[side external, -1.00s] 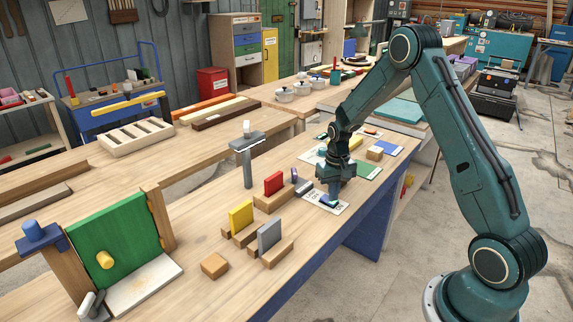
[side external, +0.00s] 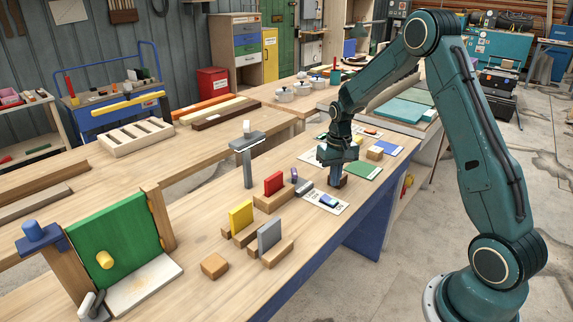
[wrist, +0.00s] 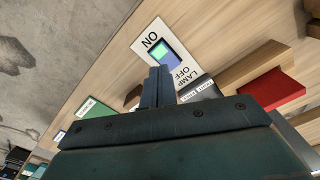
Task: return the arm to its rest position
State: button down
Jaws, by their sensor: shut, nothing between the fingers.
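My gripper (side external: 336,176) is shut and empty, pointing down above the workbench (side external: 190,262). In the side view it is just behind the lamp switch plate (side external: 318,204). In the wrist view my gripper's shut fingers (wrist: 157,86) show in front of the white plate (wrist: 150,31), which reads ON and LAMP OFF. Its blue rocker switch has a lit green part (wrist: 159,51) towards ON. The fingers look apart from the switch in the side view.
Red (side external: 273,183), yellow (side external: 241,217) and grey (side external: 269,235) blocks stand in wooden holders left of the plate. A grey T-shaped post (side external: 247,165) rises behind them. A green panel (side external: 112,240) stands at the front left. Open floor lies beyond the bench's right edge.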

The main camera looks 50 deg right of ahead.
jog(key=shift+r, duration=0.55)
jog(key=s+a+r+n+t, duration=0.1)
jog(key=s+a+r, duration=0.3)
jog(key=a+r, duration=0.3)
jog(key=s+a+r+n+t, duration=0.2)
jog(key=s+a+r, duration=0.15)
jog(key=r, duration=0.55)
jog(key=s+a+r+n+t, duration=0.1)
jog(key=s+a, duration=0.3)
jog(key=s, duration=0.4)
jog(key=s+a+r+n+t, duration=0.1)
jog(key=s+a+r, duration=0.3)
jog(key=s, duration=0.4)
jog(key=shift+s+a+n+t, duration=0.3)
jog(key=shift+s+a+n, duration=0.15)
jog(key=shift+a, duration=0.3)
